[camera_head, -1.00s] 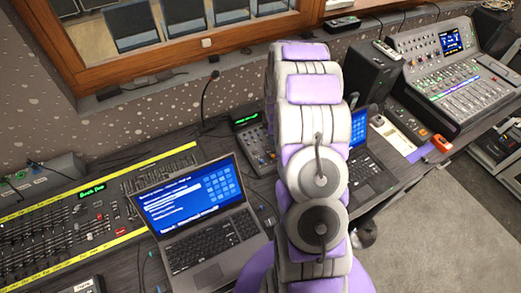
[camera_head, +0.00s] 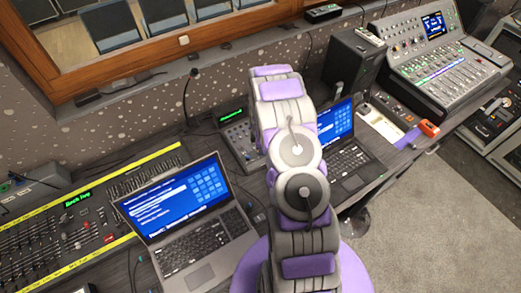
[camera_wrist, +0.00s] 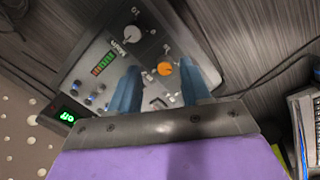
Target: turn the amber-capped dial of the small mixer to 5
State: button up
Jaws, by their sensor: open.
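The small mixer (camera_head: 236,131) stands on the desk behind the left laptop, partly hidden by my arm in the head view. In the wrist view its grey panel (camera_wrist: 103,47) carries the amber-capped dial (camera_wrist: 165,68), a white-capped dial (camera_wrist: 132,34) and a lit level meter (camera_wrist: 104,62). My gripper (camera_wrist: 160,66) is open, with its two blue fingers on either side of the amber dial in the picture. I cannot tell how far the fingertips are from the panel, or which number the dial points to. The gripper is hidden behind my arm in the head view.
Two open laptops, left (camera_head: 182,203) and right (camera_head: 345,150), flank my arm. A gooseneck microphone (camera_head: 187,98) rises behind. A wide fader desk (camera_head: 60,240) is at left; a larger console (camera_head: 450,65) and a black speaker (camera_head: 356,62) are at right.

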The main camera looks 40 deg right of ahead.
jog(key=shift+w+d+f, duration=0.15)
jog(key=shift+d+f, duration=0.05)
jog(key=shift+f, duration=0.85)
jog(key=shift+a+f, duration=0.25)
jog(key=shift+a, duration=0.05)
jog(key=shift+a+f, duration=0.1)
jog(key=shift+a, duration=0.7)
jog(key=shift+d, duration=0.3)
jog(key=shift+w+d+f, duration=0.1)
jog(key=shift+d+f, duration=0.05)
jog(key=shift+d, duration=0.55)
jog(key=c, duration=0.5)
jog(key=shift+a, duration=0.55)
grip_shut()
